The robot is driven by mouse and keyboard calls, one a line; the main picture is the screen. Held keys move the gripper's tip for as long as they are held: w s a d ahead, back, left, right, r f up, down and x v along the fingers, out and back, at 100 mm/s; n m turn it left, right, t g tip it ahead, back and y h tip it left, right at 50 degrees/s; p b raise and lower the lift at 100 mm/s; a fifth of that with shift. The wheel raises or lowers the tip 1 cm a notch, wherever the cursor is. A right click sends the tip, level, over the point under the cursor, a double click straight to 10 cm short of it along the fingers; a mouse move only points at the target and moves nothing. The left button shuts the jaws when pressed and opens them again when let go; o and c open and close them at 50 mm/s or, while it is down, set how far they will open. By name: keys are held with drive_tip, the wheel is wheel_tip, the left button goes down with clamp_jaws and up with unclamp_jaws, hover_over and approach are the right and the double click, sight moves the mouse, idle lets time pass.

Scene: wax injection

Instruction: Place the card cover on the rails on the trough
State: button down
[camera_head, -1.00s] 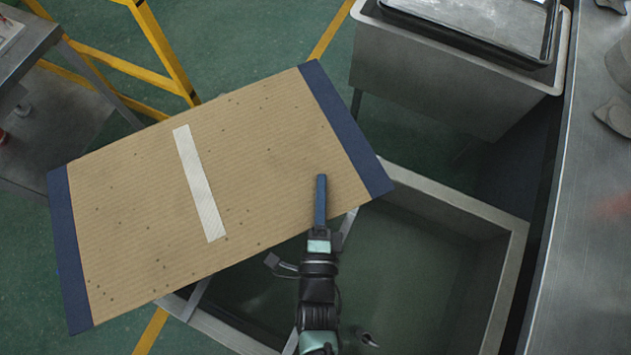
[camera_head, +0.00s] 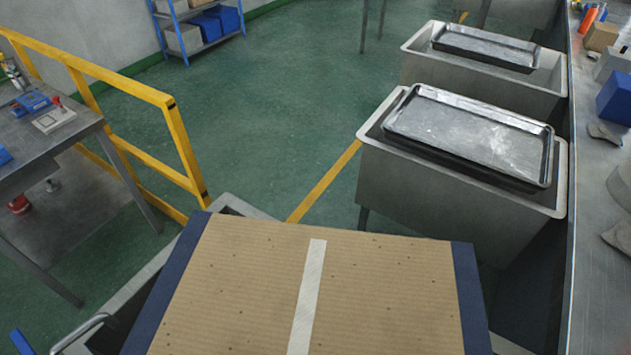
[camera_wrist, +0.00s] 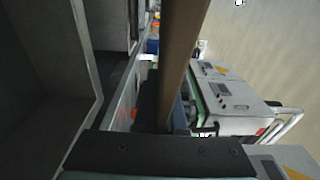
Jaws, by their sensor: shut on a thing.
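The card cover (camera_head: 390,290) is a brown corrugated sheet with dark blue end strips and a pale strip down its middle. In the head view it spans the trough (camera_head: 135,283), whose grey rim shows to the left and behind. The rails are hidden, so I cannot tell whether the cover touches them. In the wrist view the cover (camera_wrist: 185,60) shows nearly edge-on as a brown band running up from my gripper (camera_wrist: 163,140). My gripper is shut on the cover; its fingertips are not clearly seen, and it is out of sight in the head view.
Metal trays (camera_head: 475,135) sit on grey tanks at the back right. A long steel counter (camera_head: 595,250) runs along the right. A yellow rail (camera_head: 150,95) and a steel table (camera_head: 50,140) stand at the left.

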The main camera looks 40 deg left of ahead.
sight(373, 287)
wheel_tip(373, 287, down, 5)
drive_tip(key=w+n+y+b, duration=0.2)
drive_tip(key=y+b, duration=0.1)
drive_tip(key=b, duration=0.4)
drive_tip(key=w+a+n+g+y+b, duration=0.1)
drive_tip(key=w+a+y+b, duration=0.1)
drive_tip(key=a+b, duration=0.1)
drive_tip(key=w+a+r+n+g+y+b, duration=0.1)
drive_tip(key=w+a+n+g+y+b, duration=0.1)
drive_tip(key=b, duration=0.3)
drive_tip(key=w+a+n+g+y+b, duration=0.1)
drive_tip(key=w+a+y+b, duration=0.1)
drive_tip(key=a+b, duration=0.2)
drive_tip(key=shift+w+a+r+n, duration=0.1)
drive_tip(key=shift+a+r+n, duration=0.1)
drive_tip(key=shift+n, duration=0.2)
drive_tip(key=a+r+g+y+b, duration=0.1)
drive_tip(key=a, duration=0.1)
drive_tip(key=a+r+n+g+b, duration=0.1)
drive_tip(key=a, duration=0.1)
drive_tip(key=a+y+b, duration=0.1)
drive_tip(key=a, duration=0.1)
drive_tip(key=shift+w+a+r+n+g+y+b, duration=0.1)
drive_tip(key=shift+a+r+n+g+y+b, duration=0.2)
drive_tip(key=shift+a+r+n+g, duration=0.1)
drive_tip(key=shift+a+r, duration=0.2)
drive_tip(key=shift+r, duration=0.05)
wheel_tip(373, 287, down, 18)
drive_tip(key=b, duration=0.4)
drive_tip(key=shift+b, duration=0.35)
